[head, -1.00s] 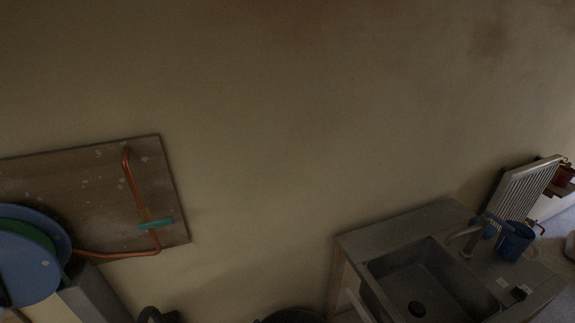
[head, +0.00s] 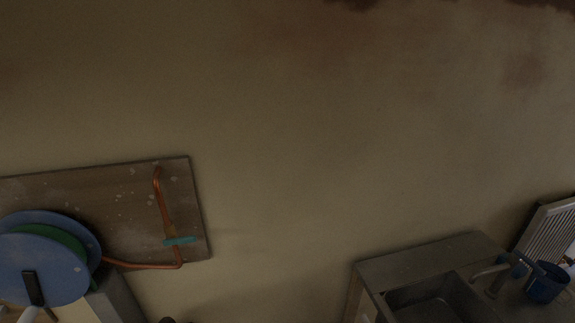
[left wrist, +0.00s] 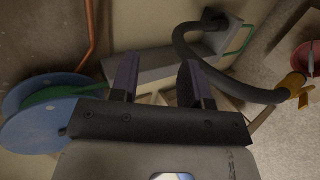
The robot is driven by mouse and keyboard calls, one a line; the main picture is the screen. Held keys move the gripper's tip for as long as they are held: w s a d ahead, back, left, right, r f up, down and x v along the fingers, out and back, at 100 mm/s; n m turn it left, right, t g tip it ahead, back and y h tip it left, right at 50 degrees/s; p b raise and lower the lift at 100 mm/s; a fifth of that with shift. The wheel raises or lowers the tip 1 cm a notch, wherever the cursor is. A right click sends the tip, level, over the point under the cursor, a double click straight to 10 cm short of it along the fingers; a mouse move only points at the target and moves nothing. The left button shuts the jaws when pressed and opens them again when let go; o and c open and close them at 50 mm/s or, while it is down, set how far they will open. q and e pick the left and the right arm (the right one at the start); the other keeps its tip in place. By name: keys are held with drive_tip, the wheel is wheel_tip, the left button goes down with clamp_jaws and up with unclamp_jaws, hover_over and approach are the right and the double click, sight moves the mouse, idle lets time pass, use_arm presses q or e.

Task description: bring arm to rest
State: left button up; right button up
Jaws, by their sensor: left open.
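My left gripper (left wrist: 158,80) shows in the left wrist view with its two dark fingers apart and nothing between them. Behind the fingers is a grey box-shaped surface (left wrist: 150,68); I cannot tell its distance from them. The head view does not show my left gripper's fingers. My right gripper is in neither view.
A blue reel (head: 40,270) with green inside stands at the lower left by a board with a copper pipe (head: 166,205). A grey sink unit (head: 425,262) with a blue mug (head: 546,284) is at lower right. A dark hose (left wrist: 235,85) curves beside the fingers.

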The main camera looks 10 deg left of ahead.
use_arm(q)
drive_tip(key=s+d+f+m+g+h+p, duration=0.2)
drive_tip(key=s+d+m, duration=0.5)
drive_tip(key=s+m, duration=0.4)
drive_tip(key=s+d+f+m+g+h+p, duration=0.2)
drive_tip(key=s+d+f+m+g, duration=0.2)
drive_tip(key=s+d+m, duration=0.3)
drive_tip(key=s+m+g, duration=0.1)
drive_tip(key=s+m, duration=0.3)
drive_tip(key=m, duration=0.3)
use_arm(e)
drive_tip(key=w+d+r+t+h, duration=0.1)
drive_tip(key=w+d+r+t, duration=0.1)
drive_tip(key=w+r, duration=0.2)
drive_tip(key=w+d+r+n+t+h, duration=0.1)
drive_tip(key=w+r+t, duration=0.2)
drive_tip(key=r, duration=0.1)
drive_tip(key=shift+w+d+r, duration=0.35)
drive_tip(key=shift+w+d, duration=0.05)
